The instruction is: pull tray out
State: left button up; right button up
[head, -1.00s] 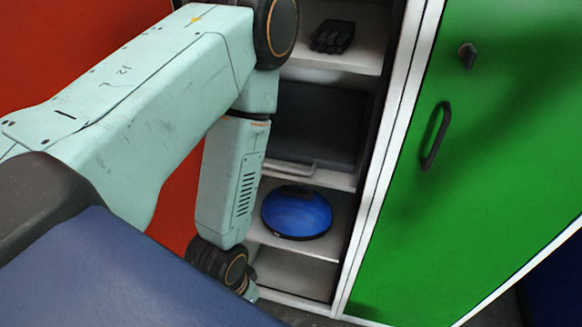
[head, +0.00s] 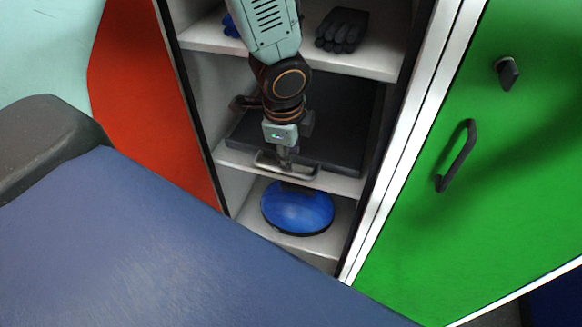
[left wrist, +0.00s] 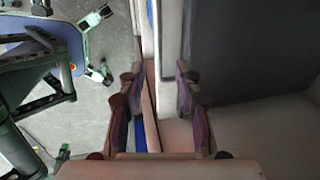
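The dark tray (head: 345,145) lies flat on the middle shelf of an open cabinet, with a grey metal handle (head: 304,174) along its front edge. In the left wrist view the tray's dark surface (left wrist: 250,45) fills the upper right. My left gripper (head: 284,160) points down at the handle, in front of the tray. In the left wrist view the fingers of my left gripper (left wrist: 160,90) stand apart, with a narrow pale strip between them. I cannot tell if they touch the handle. My right gripper is not in view.
A blue domed object (head: 298,208) sits on the shelf below the tray. Black gloves (head: 343,30) and a blue item (head: 230,26) lie on the shelf above. A green door (head: 420,230) with a black handle stands right, a red panel (head: 145,100) left.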

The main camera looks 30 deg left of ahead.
pick_arm(q)
jog(key=shift+s+d+f+b, duration=0.1)
jog(key=shift+d+f+b, duration=0.1)
jog(key=shift+f+b, duration=0.3)
jog(key=shift+s+d+f+b, duration=0.1)
jog(key=shift+d+f+b, duration=0.1)
jog(key=shift+f, duration=0.45)
jog(key=f, duration=0.1)
jog(key=a+f, duration=0.1)
jog(key=w+b, duration=0.1)
jog(key=shift+w+a+f, duration=0.1)
jog(key=shift+a+f, duration=0.15)
jog(key=shift+f, duration=0.15)
jog(key=shift+d+f, duration=0.1)
jog(key=shift+s+d+r, duration=0.2)
jog(key=shift+d+r, duration=0.05)
jog(key=shift+d, duration=0.15)
jog(key=shift+a, duration=0.2)
jog(key=shift+c, duration=0.2)
jog(key=shift+w+a+f, duration=0.2)
jog(key=shift+w, duration=0.05)
jog(key=c, duration=0.3)
jog(key=shift+s+d+r, duration=0.2)
jog(key=shift+d, duration=0.1)
grip_shut()
jog(key=shift+a, duration=0.1)
